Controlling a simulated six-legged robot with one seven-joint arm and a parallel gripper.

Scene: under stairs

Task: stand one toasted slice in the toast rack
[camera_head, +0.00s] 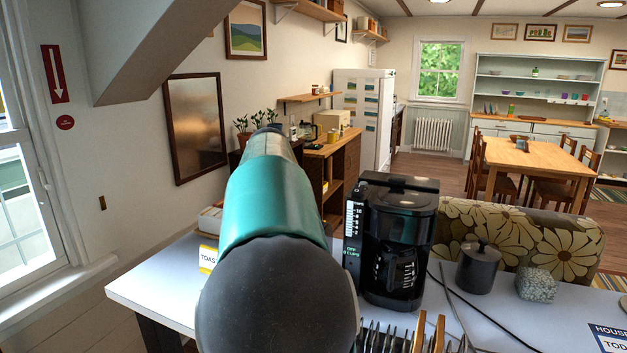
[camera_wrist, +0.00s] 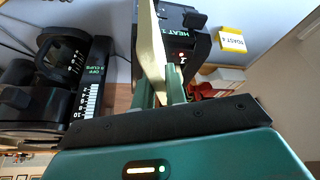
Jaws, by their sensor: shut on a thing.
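In the wrist view my gripper (camera_wrist: 163,92) is shut on a pale bread slice (camera_wrist: 150,48), seen nearly edge-on and rising from between the fingers. A black toaster (camera_wrist: 178,42) marked "HEAT 1" with a red light is close behind the slice. I cannot tell whether the slice is clear of the toaster. In the head view my arm hides the gripper, slice and toaster. A row of dark upright prongs (camera_head: 378,338) with two tan upright pieces (camera_head: 419,332) shows at the bottom edge. It may be the toast rack, but most of it is cut off.
A black coffee maker (camera_head: 393,240) stands right of my arm; it also shows in the wrist view (camera_wrist: 75,62). A yellow-edged toast card (camera_head: 208,259) stands on the white table (camera_head: 150,285). A dark lidded pot (camera_head: 479,268), a speckled stone-like object (camera_head: 537,286) and a black cable are at right.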

